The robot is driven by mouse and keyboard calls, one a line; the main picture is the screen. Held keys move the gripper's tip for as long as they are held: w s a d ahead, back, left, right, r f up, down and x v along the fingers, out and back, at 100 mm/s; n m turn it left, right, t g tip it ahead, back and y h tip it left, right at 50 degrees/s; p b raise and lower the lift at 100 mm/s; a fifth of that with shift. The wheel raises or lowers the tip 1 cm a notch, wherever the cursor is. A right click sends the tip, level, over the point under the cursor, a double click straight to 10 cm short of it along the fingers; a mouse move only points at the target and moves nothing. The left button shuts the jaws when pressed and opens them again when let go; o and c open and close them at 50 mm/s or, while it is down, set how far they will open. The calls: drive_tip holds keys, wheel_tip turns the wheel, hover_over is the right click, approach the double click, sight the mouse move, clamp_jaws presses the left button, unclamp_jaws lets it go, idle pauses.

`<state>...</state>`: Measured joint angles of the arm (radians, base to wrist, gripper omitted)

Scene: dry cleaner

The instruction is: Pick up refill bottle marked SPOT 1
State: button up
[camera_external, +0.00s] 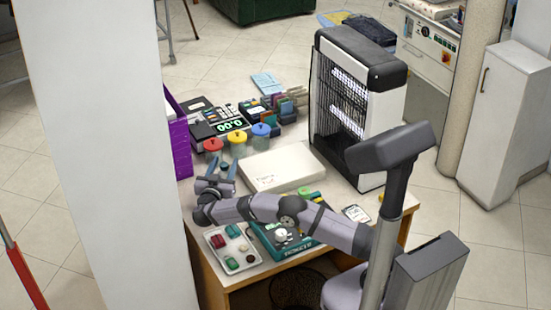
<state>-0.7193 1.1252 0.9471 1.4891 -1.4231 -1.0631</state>
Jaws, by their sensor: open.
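Three small clear bottles with coloured tops stand in a row on the desk: a red-topped bottle (213,147), a yellow-topped bottle (237,143) and a blue-topped bottle (261,138). Their markings are too small to read, so I cannot tell which one is marked SPOT 1. My gripper (221,166) is open, with its bluish fingers pointing towards the row. It is just in front of the red-topped and yellow-topped bottles in the picture. Nothing shows between its fingers. The lower part of the red-topped bottle is partly hidden near the fingertips.
A white box (277,166) lies right of my gripper. A cash register (215,121) stands behind the bottles. A tall lit heater-like unit (357,105) stands at the right. A tray (232,249) with small items and a teal device (283,236) are in front. A white pillar (105,150) is at left.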

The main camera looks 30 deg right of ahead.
drive_tip(key=shift+c, duration=0.7)
clamp_jaws()
